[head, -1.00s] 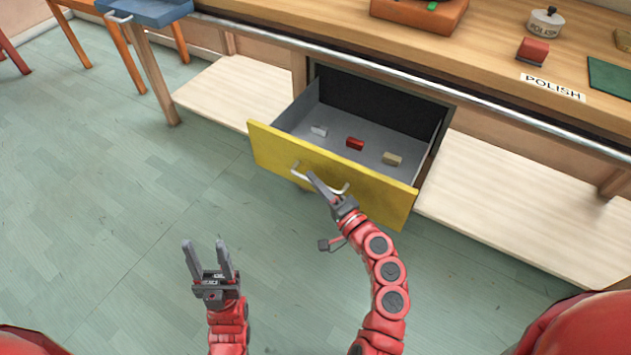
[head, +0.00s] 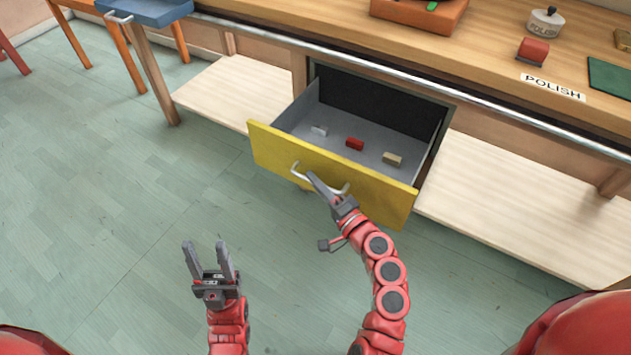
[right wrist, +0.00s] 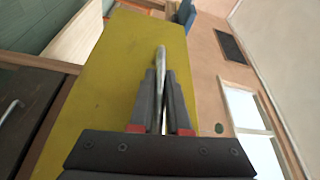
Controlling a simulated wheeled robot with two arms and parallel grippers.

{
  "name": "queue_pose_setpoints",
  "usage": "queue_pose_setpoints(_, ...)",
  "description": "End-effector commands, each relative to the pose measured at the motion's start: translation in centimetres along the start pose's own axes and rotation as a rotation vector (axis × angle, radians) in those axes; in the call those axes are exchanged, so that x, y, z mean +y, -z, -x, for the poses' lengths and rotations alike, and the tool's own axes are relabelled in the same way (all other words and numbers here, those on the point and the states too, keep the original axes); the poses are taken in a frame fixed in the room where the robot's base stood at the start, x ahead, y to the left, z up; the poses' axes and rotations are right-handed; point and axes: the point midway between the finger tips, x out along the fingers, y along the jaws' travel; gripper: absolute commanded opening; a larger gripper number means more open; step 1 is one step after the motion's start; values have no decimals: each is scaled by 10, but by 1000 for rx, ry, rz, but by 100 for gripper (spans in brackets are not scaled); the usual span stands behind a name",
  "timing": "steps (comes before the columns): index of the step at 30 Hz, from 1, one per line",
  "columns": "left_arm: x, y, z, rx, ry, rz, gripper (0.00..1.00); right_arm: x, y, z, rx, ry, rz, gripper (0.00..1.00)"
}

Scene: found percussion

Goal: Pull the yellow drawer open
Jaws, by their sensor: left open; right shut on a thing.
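The yellow drawer (head: 375,196) stands pulled out from under the workbench, its grey inside open to view. Its yellow front also fills much of the right wrist view (right wrist: 108,100). My right gripper (head: 316,182) is shut on the drawer's pale metal handle (head: 298,170). In the right wrist view the handle bar (right wrist: 161,62) runs between the two fingers (right wrist: 162,95). My left gripper (head: 207,250) is open and empty above the floor, to the left of and nearer than the drawer.
A white, a red (head: 354,143) and a cream block (head: 392,159) lie in the drawer. A metal rail (head: 400,77) runs along the bench edge. Pale shelves (head: 520,205) flank the drawer. A blue tray (head: 150,10) is at the upper left. The green floor (head: 110,220) at left is clear.

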Motion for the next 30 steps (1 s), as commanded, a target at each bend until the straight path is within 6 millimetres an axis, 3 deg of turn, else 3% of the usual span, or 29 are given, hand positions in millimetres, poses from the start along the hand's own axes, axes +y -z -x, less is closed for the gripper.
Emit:
queue_pose_setpoints(5,0,-1,4,0,0,0,50,3,5,-2,0,-1,1,0)
queue_pose_setpoints(12,1,-3,16,0,0,0,50,8,31,-12,0,0,1,0)
queue_pose_setpoints(19,1,-2,14,0,0,0,50,7,30,-12,-1,-2,0,0)
queue_pose_setpoints(20,1,-2,14,0,0,0,50,7,30,-12,-1,-2,0,18)
queue_pose_setpoints(24,1,-2,14,0,0,0,50,7,30,-13,-1,-2,0,44)
queue_pose_setpoints(30,1,-2,14,0,0,0,50,7,31,-13,0,-1,0,45)
